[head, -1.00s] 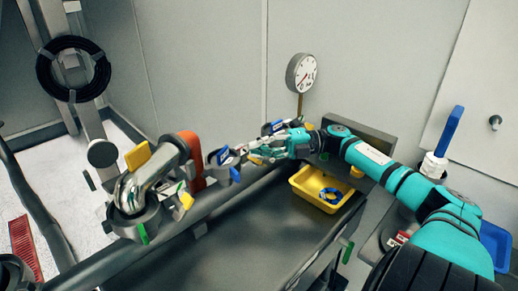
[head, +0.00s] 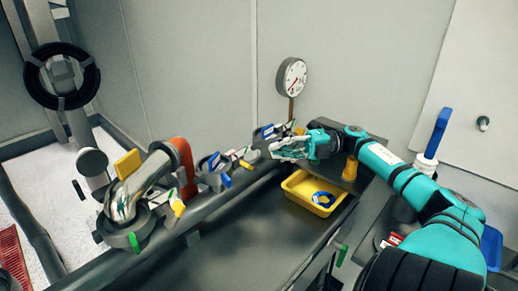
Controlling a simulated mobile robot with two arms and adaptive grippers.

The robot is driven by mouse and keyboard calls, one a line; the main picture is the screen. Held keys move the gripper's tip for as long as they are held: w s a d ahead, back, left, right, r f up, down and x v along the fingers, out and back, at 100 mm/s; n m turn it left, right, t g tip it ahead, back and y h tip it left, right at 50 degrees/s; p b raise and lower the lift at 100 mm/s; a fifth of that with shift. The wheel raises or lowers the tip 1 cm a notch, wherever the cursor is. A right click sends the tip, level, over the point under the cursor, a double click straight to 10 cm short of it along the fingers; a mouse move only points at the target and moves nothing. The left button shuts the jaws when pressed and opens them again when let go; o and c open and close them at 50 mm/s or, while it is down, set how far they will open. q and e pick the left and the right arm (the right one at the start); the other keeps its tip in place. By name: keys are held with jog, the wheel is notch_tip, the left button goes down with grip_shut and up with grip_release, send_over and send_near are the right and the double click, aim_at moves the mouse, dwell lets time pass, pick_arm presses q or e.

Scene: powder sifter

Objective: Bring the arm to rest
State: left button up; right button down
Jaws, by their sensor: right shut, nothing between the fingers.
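My right arm (head: 405,180) is teal with dark bands and reaches in from the lower right. Its right gripper (head: 274,150) points left, above the back of the dark bench, near the foot of the dial gauge. The fingers are shut and hold nothing. It hangs above and left of the yellow tray, apart from the clamped fittings on its left. My left gripper is not in view.
A dial gauge (head: 291,77) stands behind the gripper. A pipe elbow (head: 127,198) with coloured clamps lies left. A blue-handled brush (head: 440,130) stands right.

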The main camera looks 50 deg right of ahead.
jog(key=shift+v, duration=2.1)
jog(key=shift+s, duration=0.1)
